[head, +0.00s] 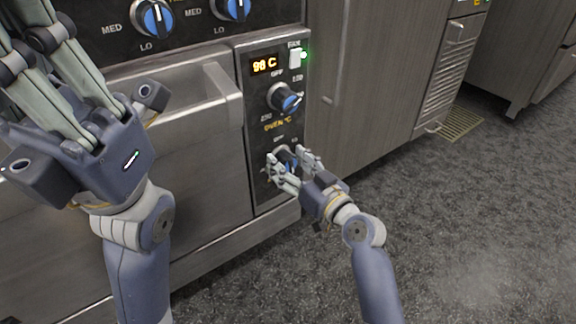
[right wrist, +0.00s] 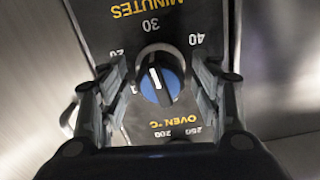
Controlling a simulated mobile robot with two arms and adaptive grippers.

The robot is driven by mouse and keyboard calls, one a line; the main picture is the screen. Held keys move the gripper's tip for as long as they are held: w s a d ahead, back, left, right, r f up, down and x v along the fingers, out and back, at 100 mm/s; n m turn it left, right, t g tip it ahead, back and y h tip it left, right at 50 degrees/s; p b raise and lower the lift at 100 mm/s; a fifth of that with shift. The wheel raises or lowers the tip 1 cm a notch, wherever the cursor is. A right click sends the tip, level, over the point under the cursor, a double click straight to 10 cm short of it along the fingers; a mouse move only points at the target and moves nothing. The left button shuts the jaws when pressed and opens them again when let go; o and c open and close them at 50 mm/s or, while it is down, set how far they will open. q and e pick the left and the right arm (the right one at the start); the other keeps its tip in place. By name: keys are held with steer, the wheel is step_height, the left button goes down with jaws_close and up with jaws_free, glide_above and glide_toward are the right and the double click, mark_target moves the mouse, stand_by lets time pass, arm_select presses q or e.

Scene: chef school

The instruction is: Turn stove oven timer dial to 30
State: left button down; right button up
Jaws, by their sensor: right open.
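The oven timer dial (right wrist: 160,84) is a round blue and black knob with a white pointer line, seen close up in the right wrist view. The line tilts toward the upper left of the knob there. Marks 20, 30 and 40 and the word MINUTES show around it, with 30 above the knob. In the head view the dial (head: 288,160) is low on the oven panel and partly hidden by my fingers. My right gripper (head: 294,165) is open, with a finger on each side of the dial; contact is unclear. My left gripper (head: 20,30) is raised at the left, its fingertips cut off.
The oven temperature dial (head: 284,98) sits above the timer on the same panel (head: 243,75). A display (head: 264,65) reads about 98 C beside a lit white switch (head: 295,58). The oven door handle (head: 222,82) juts out left of the panel. Floor (head: 480,220) is clear at right.

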steer(key=shift+w+a, duration=0.2)
steer(key=c, duration=1.1)
steer(key=shift+o, duration=0.2)
steer(key=shift+r+m+p, duration=0.15)
steer(key=shift+m+p, duration=0.15)
steer(key=shift+p, duration=0.2)
steer(key=shift+m, duration=0.4)
